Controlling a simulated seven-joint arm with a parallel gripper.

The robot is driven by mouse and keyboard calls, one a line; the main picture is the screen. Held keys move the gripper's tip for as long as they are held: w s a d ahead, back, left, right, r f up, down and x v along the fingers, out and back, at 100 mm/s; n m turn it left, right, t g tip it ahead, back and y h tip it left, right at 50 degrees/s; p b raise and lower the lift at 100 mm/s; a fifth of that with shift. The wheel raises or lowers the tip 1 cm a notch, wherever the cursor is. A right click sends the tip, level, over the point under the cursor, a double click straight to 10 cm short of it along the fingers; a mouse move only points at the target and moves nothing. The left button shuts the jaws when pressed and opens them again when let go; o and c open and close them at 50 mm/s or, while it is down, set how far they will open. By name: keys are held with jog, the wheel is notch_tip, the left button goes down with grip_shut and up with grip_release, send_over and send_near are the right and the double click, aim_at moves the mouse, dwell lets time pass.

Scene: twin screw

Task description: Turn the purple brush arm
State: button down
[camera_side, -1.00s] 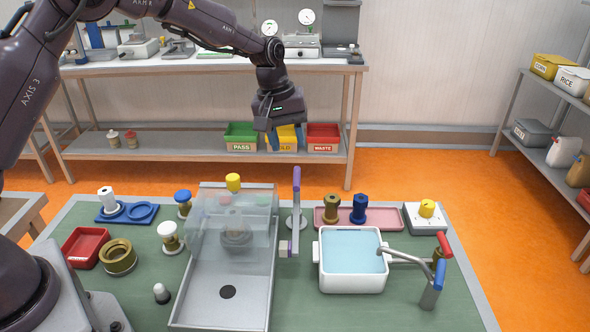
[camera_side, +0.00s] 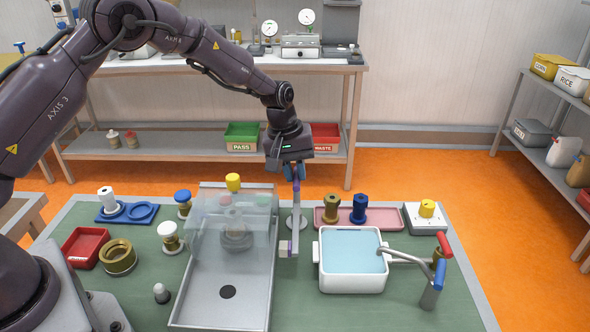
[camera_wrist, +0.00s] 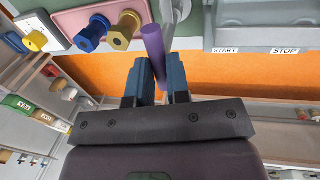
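The purple brush arm's handle (camera_side: 296,185) is the purple top of an upright grey lever beside the right wall of the clear-covered sink unit. In the wrist view the purple handle (camera_wrist: 154,42) reaches down between my two blue fingers. My gripper (camera_side: 295,172) is above the lever, pointing down, with its fingertips around the handle's upper end. It also shows in the wrist view (camera_wrist: 160,75), where the fingers stand apart with a narrow gap beside the handle. They do not look clamped on it.
The grey sink (camera_side: 225,292) with its clear cover (camera_side: 215,215) is left of the lever. A white water basin (camera_side: 351,284) and a pink tray (camera_side: 386,217) with brass and blue fittings are right. START and STOP labels (camera_wrist: 226,50) show in the wrist view.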

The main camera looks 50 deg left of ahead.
dwell(0.4)
jog(key=m, duration=0.3)
jog(key=shift+w+m+g, duration=0.1)
jog(key=shift+m+g, duration=0.2)
jog(key=shift+m, duration=0.1)
jog(key=shift+w+m+g+h, duration=0.1)
jog(key=shift+m+g+h, duration=0.25)
jog(key=shift+m, duration=1.95)
jog(key=c, duration=1.1)
grip_release()
jog(key=v, duration=1.3)
jog(key=shift+w+d, duration=0.1)
jog(key=shift+w, duration=0.05)
